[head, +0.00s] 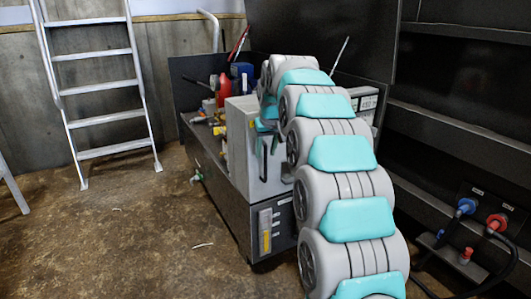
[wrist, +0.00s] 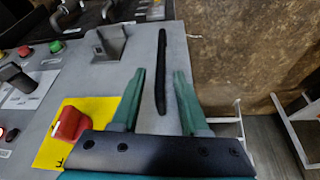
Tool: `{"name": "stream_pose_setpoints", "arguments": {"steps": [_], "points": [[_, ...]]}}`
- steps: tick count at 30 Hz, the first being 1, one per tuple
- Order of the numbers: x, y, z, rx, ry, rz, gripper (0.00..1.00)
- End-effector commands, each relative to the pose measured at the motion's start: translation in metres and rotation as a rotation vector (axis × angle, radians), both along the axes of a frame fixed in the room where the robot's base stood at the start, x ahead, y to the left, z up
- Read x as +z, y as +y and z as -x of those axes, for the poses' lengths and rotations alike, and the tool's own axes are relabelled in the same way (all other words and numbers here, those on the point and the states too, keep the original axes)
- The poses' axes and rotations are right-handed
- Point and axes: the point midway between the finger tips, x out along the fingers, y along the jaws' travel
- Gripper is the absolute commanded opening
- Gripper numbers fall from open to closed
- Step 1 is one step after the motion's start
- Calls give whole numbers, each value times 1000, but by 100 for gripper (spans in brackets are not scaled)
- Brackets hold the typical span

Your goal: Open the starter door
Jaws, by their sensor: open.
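The starter door is a grey panel (wrist: 100,75) in the wrist view, and it looks shut. A long black bar handle (wrist: 161,50) runs along its right side. My gripper (wrist: 159,74) is open, with its teal fingers on either side of the handle's lower part. Contact with the handle cannot be told. In the head view the grey cabinet (head: 238,145) stands in the middle, partly hidden by my arm. My gripper (head: 266,139) is only partly visible there, at the cabinet's front.
A red knob on a yellow plate (wrist: 68,126) sits left of my fingers. A grey bracket (wrist: 106,42) sticks out near the handle. A ladder (head: 98,85) stands at the left. Dark machinery with blue and red connectors (head: 496,222) is at the right. The floor at left is mostly clear.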

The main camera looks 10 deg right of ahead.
Motion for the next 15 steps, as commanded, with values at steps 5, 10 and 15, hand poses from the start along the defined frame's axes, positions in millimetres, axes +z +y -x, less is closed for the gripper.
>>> {"name": "stream_pose_setpoints", "arguments": {"steps": [5, 10, 15], "points": [[-13, 1, -5, 0, 2, 0, 45], [-14, 1, -5, 0, 1, 0, 45], [-14, 1, -5, 0, 0, 0, 31]]}}
